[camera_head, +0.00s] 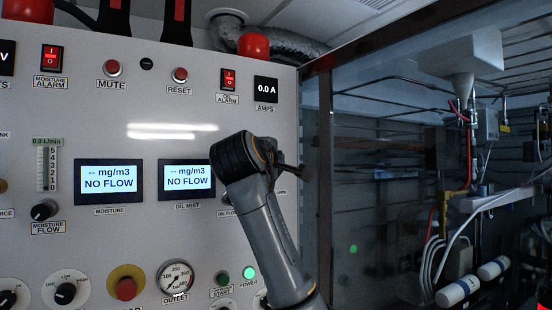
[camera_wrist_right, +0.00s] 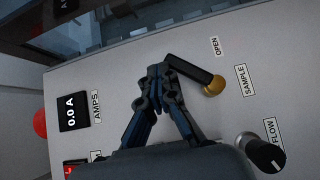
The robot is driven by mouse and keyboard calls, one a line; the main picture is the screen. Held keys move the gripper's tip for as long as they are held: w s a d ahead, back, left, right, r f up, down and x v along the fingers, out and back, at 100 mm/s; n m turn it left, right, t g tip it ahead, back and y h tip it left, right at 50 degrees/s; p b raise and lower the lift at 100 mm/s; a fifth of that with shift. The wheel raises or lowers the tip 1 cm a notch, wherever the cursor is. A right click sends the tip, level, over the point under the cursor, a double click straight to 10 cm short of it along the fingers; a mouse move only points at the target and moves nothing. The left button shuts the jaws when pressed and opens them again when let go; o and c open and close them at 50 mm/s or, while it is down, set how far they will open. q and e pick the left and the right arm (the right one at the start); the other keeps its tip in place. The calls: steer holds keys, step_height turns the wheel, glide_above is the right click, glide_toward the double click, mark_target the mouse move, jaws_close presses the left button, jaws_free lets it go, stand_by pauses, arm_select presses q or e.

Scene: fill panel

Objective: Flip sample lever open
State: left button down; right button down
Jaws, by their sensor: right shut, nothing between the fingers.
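The sample lever (camera_wrist_right: 192,70) has a black handle and a brass pivot (camera_wrist_right: 214,86) on the white panel. It shows in the right wrist view, between the SAMPLE label (camera_wrist_right: 245,80) and my gripper. Its handle points up and left from the pivot, with the OPEN label (camera_wrist_right: 214,46) above the pivot. My right gripper (camera_wrist_right: 157,76) is shut and empty, its fingertips close beside the handle's free end; I cannot tell whether they touch. In the head view my right wrist mostly hides the right gripper (camera_head: 288,168) and the lever. My left gripper is out of view.
The panel (camera_head: 150,135) carries two NO FLOW displays (camera_head: 186,179), an outlet gauge (camera_head: 175,279), switches and knobs. In the right wrist view, a FLOW knob (camera_wrist_right: 267,155) sits below the lever and an AMPS display (camera_wrist_right: 73,112) at the left. A dark glass-like enclosure lies right of the panel edge.

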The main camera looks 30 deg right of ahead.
steer(key=shift+d+f, duration=0.25)
steer(key=shift+d, duration=0.4)
steer(key=shift+w+d+f, duration=0.1)
steer(key=shift+d, duration=0.05)
stand_by(1.2)
steer(key=v, duration=1.2)
